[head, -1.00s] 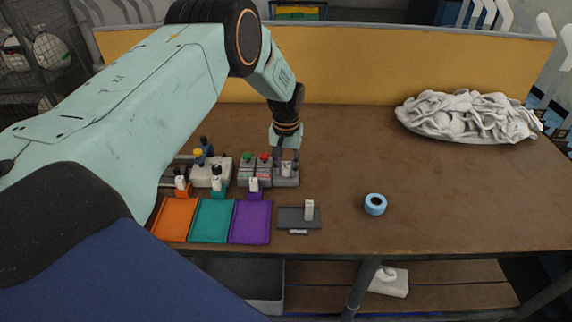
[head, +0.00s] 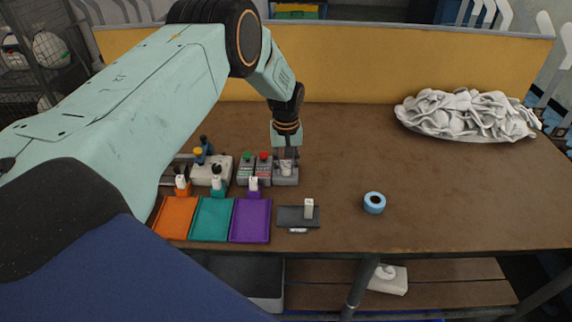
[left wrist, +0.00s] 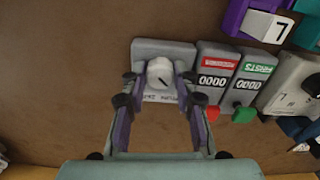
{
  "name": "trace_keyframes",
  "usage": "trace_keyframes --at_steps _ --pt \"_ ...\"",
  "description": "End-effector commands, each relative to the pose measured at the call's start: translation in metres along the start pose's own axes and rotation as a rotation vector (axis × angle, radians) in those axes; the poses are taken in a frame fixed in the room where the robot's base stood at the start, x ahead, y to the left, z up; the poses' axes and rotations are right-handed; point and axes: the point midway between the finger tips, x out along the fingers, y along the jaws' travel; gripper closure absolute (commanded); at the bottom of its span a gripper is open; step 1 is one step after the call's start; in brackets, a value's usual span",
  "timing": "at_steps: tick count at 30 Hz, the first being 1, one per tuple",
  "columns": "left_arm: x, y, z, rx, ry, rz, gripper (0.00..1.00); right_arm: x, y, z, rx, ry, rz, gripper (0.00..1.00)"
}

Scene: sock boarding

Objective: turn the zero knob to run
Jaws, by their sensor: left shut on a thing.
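The zero knob (head: 286,168) is a pale round knob on a small grey box (head: 287,181) near the middle of the table. In the left wrist view the knob (left wrist: 161,70) shows from above with a dark pointer mark, and lettering on the box in front of it is partly covered and too small to read. My left gripper (head: 286,161) points down at the knob. In the left wrist view its fingers (left wrist: 160,82) stand on both sides of the knob, shut on it. My right gripper is not in view.
Two counters with a green button (head: 247,156) and a red button (head: 264,156) stand just left of the knob box. Orange, teal and purple trays (head: 250,221) lie in front. A dark spare plate (head: 291,217), blue tape roll (head: 374,203) and white cloth pile (head: 465,116) are rightward.

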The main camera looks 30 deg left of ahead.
Motion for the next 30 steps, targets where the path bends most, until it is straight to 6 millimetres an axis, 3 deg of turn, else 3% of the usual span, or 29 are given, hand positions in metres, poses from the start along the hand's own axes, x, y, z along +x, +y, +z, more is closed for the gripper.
trace_keyframes --at_steps 3,4,12,23,30 --pt "-0.005 0.002 -0.005 -0.001 0.014 0.008 1.00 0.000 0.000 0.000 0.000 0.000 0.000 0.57" --pt "-0.005 0.002 -0.005 -0.001 0.014 0.008 0.70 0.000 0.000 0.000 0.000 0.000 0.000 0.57" --pt "-0.003 0.001 -0.003 0.000 0.007 0.004 0.48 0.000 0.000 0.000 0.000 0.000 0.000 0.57" --pt "-0.006 0.001 -0.002 0.001 0.004 0.003 0.48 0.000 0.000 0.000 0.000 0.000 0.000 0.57" --pt "-0.047 0.001 -0.002 0.000 0.006 0.006 0.48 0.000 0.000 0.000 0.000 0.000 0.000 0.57"
